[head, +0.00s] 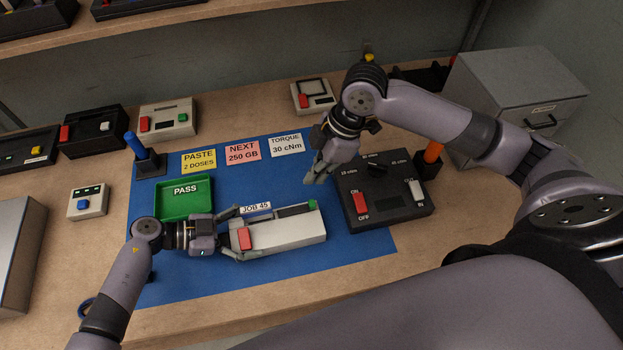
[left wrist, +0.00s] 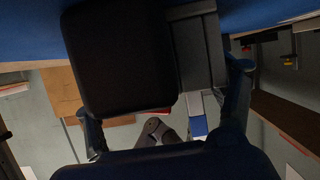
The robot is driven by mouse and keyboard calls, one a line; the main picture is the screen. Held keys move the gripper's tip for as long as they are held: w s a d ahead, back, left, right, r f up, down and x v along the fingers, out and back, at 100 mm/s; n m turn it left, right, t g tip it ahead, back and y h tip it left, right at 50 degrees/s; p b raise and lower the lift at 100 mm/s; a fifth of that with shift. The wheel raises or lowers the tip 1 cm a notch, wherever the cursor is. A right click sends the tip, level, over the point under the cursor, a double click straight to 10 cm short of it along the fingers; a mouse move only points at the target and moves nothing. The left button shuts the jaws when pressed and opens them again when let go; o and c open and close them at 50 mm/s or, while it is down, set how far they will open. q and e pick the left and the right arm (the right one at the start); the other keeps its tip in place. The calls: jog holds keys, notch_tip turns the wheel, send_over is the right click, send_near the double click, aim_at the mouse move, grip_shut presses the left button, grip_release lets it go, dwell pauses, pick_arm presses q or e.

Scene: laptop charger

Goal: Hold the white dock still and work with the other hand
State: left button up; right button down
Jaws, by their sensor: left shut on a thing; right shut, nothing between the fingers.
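The white dock (head: 290,234) lies on the blue mat (head: 170,283), with a red block or switch (head: 244,239) at its left end, a dark slot along its back and a green piece (head: 312,205) at its right end. A "JOB 45" label lies behind it. My left gripper (head: 240,236) is shut on the dock's left end, one finger on the far side and one on the near side. The left wrist view shows both fingers (left wrist: 165,110) either side of a dark shape. My right gripper (head: 315,177) is shut and empty above the mat, behind the dock's right end.
A black control box (head: 408,213) with a red switch and a dial stands right of the dock. A green PASS tray (head: 180,209) and a blue-handled tool in a stand (head: 146,157) are at the left. Notes (head: 243,152) lie behind. An orange-handled tool (head: 432,153) stands at the right.

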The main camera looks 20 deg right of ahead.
pick_arm(q)
jog(key=shift+f, duration=0.1)
jog(key=o, duration=1.5)
jog(key=shift+a, duration=0.1)
